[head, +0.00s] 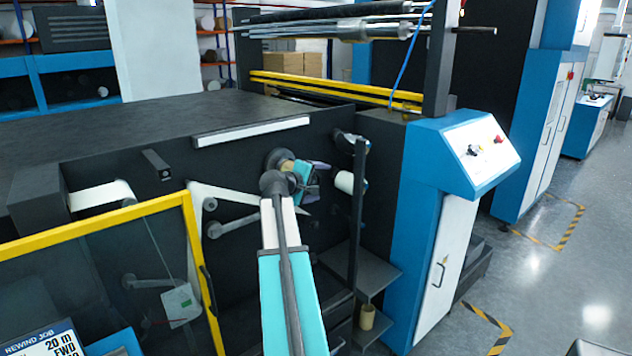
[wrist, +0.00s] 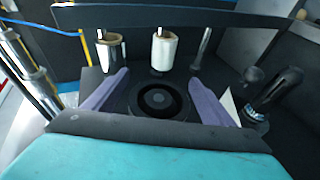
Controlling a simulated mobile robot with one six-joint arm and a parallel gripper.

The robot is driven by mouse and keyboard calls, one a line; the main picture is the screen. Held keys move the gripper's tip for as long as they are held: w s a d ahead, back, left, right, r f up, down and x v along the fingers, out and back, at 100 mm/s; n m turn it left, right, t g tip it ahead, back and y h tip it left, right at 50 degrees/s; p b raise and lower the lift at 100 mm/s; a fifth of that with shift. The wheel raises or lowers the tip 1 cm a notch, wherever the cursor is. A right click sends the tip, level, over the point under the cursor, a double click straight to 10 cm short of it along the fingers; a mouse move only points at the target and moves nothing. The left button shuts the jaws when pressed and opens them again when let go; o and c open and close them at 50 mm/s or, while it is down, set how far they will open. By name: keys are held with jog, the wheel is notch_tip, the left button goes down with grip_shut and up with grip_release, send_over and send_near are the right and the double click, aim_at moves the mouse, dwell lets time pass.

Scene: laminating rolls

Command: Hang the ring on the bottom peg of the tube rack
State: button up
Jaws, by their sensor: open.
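My gripper (wrist: 160,85) is open, with its two purple fingers spread and nothing clamped between them. It also shows in the head view (head: 312,183), in front of the dark machine panel. A dark round piece with a black centre (wrist: 158,101), which looks like the ring, lies between and beyond the fingers; I cannot tell what it rests on. What looks like the tube rack has white rolls (wrist: 164,50) and (wrist: 110,52) on two pegs, and a slim bare peg (wrist: 203,48) to their right in the wrist view. In the head view a white roll (head: 345,182) shows beside the post.
A dark upright post (head: 357,210) stands right of my gripper. Below it are dark shelves (head: 372,272) with a tan tube (head: 367,317). A blue control cabinet (head: 430,200) stands to the right. A yellow-framed guard (head: 190,240) is at the left. Open floor lies at the right.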

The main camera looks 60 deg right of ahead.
jog(key=shift+d, duration=0.15)
jog(key=c, duration=1)
jog(key=shift+c, duration=0.7)
jog(key=shift+s, duration=0.2)
jog(key=shift+s+a+p, duration=0.15)
jog(key=shift+s+a, duration=0.15)
jog(key=shift+s, duration=0.45)
jog(key=shift+s+a+p, duration=0.15)
jog(key=shift+s+a, duration=0.1)
jog(key=shift+s, duration=0.55)
jog(key=shift+s+a+p, duration=0.15)
jog(key=shift+s+a, duration=0.15)
jog(key=shift+s, duration=0.45)
